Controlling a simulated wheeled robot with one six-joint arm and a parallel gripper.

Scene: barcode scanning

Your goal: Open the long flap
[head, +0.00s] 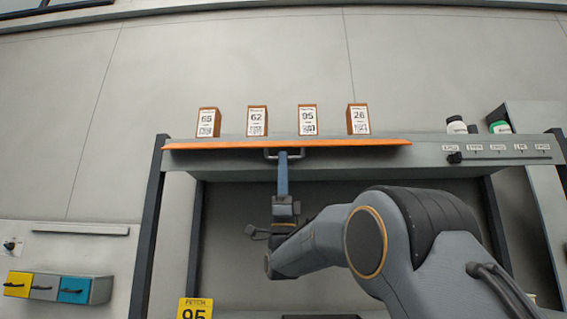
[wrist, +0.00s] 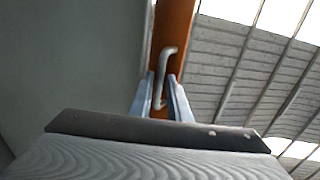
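The long flap (head: 225,146) is a thin orange strip along the front of the upper shelf, seen nearly edge-on in the head view. Its grey bar handle (head: 271,154) shows just below it. My gripper (head: 283,154) reaches up from below to the handle. In the wrist view the handle (wrist: 161,75) lies between the two blue fingers of my gripper (wrist: 161,77), against the orange flap (wrist: 178,25). The fingers stand apart, with gaps showing beside the bar. Whether one finger touches it is hard to tell.
Several numbered brown boxes (head: 257,122) stand above the flap. Bottles (head: 457,126) and a labelled slider rail (head: 500,155) are at right. A yellow sign (head: 195,308) is below. Coloured drawers (head: 60,287) are at lower left. Below the shelf is open space around my arm.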

